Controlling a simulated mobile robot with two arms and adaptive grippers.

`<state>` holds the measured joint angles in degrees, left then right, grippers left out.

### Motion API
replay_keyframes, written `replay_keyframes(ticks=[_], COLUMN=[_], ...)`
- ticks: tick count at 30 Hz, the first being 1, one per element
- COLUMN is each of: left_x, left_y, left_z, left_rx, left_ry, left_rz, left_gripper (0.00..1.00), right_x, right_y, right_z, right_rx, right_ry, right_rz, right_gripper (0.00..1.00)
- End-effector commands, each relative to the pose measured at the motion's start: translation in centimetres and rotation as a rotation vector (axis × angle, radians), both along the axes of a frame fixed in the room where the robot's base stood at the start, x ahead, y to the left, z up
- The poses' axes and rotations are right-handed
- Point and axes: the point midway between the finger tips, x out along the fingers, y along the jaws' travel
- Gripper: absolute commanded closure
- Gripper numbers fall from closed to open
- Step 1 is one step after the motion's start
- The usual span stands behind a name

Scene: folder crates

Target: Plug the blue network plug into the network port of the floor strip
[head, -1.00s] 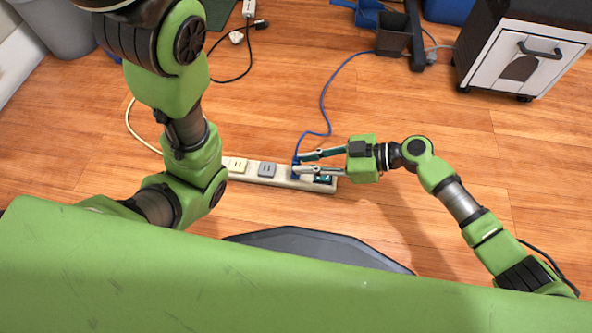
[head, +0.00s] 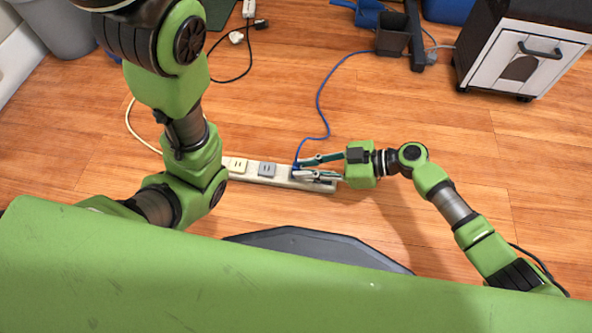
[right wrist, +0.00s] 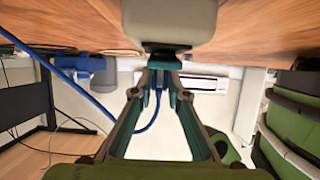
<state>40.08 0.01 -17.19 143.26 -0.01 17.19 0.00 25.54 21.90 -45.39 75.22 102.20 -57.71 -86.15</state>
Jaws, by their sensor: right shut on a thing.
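The beige floor strip (head: 248,178) lies on the wooden floor in the middle of the head view, with several sockets along its top. The blue network plug (head: 296,168) is at the strip's right part, between the fingertips of my right gripper (head: 298,169). That gripper reaches in from the right, low over the strip. In the right wrist view, the fingers (right wrist: 160,76) come together, with a blue cable behind them. The network port is hidden by the gripper, and I cannot tell whether the plug is in it. My left arm shows, but not its gripper.
The blue cable (head: 319,100) runs back to a dark box (head: 392,40). A white cabinet (head: 522,62) stands at the back right. A black cord and a white plug (head: 236,38) lie at the back left. Floor between is mostly clear.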

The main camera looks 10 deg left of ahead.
Motion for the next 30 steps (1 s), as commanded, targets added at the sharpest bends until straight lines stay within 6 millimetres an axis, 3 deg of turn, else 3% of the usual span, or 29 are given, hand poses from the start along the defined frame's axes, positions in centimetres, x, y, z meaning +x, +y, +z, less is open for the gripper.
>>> replay_keyframes(ticks=[9, 10, 12, 23, 30], left_x=[0.0, 0.0, 0.0, 0.1, 0.1], left_y=[0.0, 0.0, 0.0, 0.1, 0.0], left_z=[0.0, 0.0, 0.0, 0.0, 0.0], left_rx=[0.000, 0.000, 0.000, -0.003, -0.002], left_ry=[0.000, 0.000, 0.000, 0.003, 0.002], left_rz=[0.000, 0.000, 0.000, -0.001, 0.000], left_gripper=[0.60, 0.60, 0.60, 0.60, 0.60], right_x=[0.0, 0.0, 0.0, 0.0, 0.1], right_y=[0.0, 0.0, 0.0, -0.2, -3.6], right_z=[0.0, 0.0, 0.0, 0.1, 1.3], right_rx=[0.000, 0.000, 0.000, 0.000, -0.003], right_ry=[-0.001, -0.001, -0.001, 0.000, -0.001], right_rz=[0.000, 0.000, 0.000, -0.001, -0.003], right_gripper=[1.00, 0.78, 0.66, 0.66, 0.66])
